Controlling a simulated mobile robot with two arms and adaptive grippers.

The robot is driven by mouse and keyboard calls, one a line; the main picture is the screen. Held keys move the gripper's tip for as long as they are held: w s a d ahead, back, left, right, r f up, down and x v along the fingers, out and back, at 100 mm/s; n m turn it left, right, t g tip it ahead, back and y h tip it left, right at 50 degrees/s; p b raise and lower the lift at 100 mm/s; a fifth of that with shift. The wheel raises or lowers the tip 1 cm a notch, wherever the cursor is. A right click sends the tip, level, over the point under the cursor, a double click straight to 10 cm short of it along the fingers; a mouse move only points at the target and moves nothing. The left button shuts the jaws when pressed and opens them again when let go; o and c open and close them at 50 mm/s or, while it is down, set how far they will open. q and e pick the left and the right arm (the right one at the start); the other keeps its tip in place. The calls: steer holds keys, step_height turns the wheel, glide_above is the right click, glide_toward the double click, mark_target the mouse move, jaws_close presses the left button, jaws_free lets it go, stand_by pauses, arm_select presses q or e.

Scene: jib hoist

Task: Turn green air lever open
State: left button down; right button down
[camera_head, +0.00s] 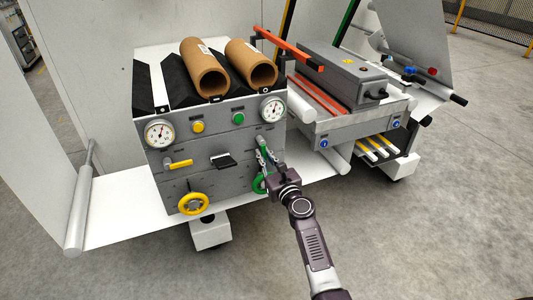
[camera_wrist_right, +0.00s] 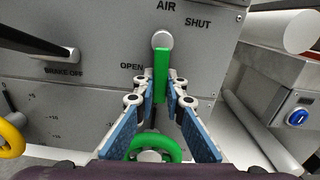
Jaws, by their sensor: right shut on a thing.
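The green air lever (camera_wrist_right: 161,75) hangs down from its round grey pivot on the panel, in the middle of the right wrist view. The word AIR is above it, OPEN to its left and SHUT to its right. My right gripper (camera_wrist_right: 164,86) is shut on the lever, with one finger on each side of its lower part. In the head view the lever (camera_head: 262,143) shows at the right of the grey panel, its lower part hidden by my right gripper (camera_head: 271,166). My left gripper is not in view.
A green handwheel (camera_wrist_right: 154,147) is just below the lever, partly hidden by my gripper. A black brake handle (camera_wrist_right: 40,45) sticks out to the left. The panel also has a yellow lever (camera_head: 178,164), a yellow handwheel (camera_head: 193,203) and dials. A grey table (camera_head: 353,122) stands to the right.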

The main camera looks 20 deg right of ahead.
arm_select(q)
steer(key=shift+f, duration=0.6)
arm_select(e)
steer(key=shift+a+m, duration=0.25)
steer(key=shift+m, duration=0.25)
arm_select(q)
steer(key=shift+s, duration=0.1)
arm_select(e)
steer(key=c, duration=2)
jaws_free()
steer(key=shift+o, duration=0.2)
steer(key=shift+s, duration=0.1)
steer(key=s, duration=1.1)
steer(key=shift+s+d, duration=0.2)
steer(key=shift+s, duration=0.2)
